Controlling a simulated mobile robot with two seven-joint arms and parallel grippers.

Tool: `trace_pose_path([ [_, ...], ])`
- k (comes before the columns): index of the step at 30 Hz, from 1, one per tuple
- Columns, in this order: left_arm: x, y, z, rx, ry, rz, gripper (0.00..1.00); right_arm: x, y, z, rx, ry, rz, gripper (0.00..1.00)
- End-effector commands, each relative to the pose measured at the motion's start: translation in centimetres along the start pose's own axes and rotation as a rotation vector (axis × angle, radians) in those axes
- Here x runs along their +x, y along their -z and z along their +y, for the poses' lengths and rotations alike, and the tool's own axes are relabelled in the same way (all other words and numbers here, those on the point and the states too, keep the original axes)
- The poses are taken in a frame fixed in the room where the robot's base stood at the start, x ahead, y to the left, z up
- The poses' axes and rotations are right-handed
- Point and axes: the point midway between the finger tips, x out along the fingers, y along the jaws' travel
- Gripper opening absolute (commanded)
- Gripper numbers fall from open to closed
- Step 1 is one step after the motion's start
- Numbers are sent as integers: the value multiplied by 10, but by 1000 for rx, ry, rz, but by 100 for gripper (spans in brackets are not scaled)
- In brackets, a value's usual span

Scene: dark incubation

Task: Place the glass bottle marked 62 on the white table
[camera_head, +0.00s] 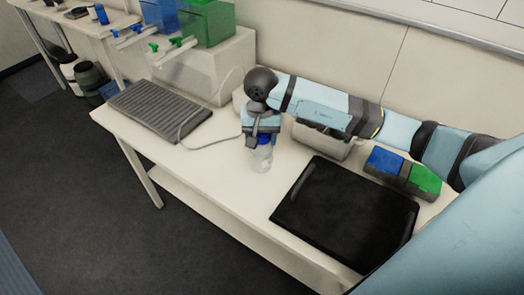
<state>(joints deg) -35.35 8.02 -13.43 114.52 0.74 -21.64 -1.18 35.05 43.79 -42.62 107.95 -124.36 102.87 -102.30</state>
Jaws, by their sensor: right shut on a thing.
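A clear glass bottle (262,160) with a blue cap is upright at the white table (222,166), near its front edge. Any number on the bottle is too small to read. My right gripper (262,138) is above the bottle and shut on its blue cap. I cannot tell whether the bottle's base touches the table. My right arm reaches in from the right along the back of the table. My left gripper is not in view.
A grey ribbed rack or keyboard-like tray (160,108) lies at the table's left. A black flat panel (345,212) lies right of the bottle. A blue and green box (404,174) and a grey container (322,141) stand behind. Blue and green tanks (207,22) stand on a white block.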

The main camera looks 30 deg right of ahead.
Motion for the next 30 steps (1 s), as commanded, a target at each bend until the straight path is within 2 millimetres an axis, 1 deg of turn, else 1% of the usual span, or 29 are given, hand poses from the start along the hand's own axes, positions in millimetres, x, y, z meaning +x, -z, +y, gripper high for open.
trace_pose_path([
  [1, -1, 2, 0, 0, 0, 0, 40, 8, -1, 0, 0, 1, -2, 4],
  [3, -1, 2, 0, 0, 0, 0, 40, 18, 0, 0, 0, 0, -1, 4],
  [10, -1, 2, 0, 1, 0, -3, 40, 34, 0, 0, -1, 2, 0, 4],
  [15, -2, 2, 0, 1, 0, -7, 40, 59, 0, 0, 0, 1, -2, 4],
  [17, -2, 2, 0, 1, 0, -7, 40, 66, 0, 0, -1, 1, -1, 4],
  [29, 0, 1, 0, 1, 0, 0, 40, 73, 1, 0, -2, 2, 3, 4],
  [30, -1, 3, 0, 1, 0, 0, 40, 72, 0, 0, -2, 1, 2, 62],
])
